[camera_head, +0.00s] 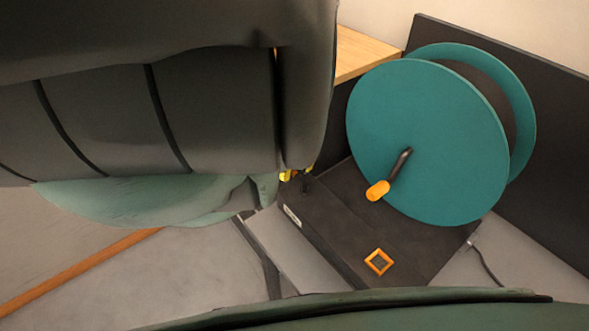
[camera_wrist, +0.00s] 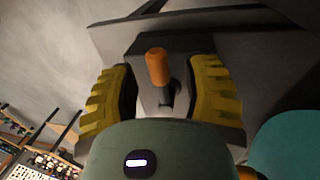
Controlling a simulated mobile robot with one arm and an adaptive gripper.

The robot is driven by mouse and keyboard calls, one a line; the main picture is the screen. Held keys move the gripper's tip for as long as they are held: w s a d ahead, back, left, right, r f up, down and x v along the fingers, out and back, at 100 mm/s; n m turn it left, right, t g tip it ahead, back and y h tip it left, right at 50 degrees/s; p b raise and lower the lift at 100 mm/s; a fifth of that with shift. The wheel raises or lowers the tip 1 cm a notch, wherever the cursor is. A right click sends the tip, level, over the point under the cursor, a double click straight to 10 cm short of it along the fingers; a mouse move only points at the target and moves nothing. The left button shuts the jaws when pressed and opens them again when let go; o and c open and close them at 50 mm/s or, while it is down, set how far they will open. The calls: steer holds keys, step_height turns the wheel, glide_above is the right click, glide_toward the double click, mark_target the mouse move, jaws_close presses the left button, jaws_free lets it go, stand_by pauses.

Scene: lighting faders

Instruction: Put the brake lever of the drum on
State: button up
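A teal drum (camera_head: 440,120) with two round flanges stands on a dark base (camera_head: 345,240). A crank with an orange handle (camera_head: 377,190) sticks out of its near flange. In the wrist view, a lever with an orange grip (camera_wrist: 157,67) and dark stem, apparently the brake lever, rises between the two yellow fingers of my gripper (camera_wrist: 163,72). The fingers are open, with gaps on both sides of the grip. In the head view only a bit of yellow of my gripper (camera_head: 287,176) shows; my arm hides the rest and most of the lever.
An orange square outline (camera_head: 379,262) marks the base top. A dark panel (camera_head: 550,130) stands behind the drum, with a wooden surface (camera_head: 362,54) at the back. A cable (camera_head: 487,262) lies at the right. In the wrist view, the drum's teal edge (camera_wrist: 290,145) is close at lower right.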

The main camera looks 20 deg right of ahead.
jaws_close()
stand_by(0.3)
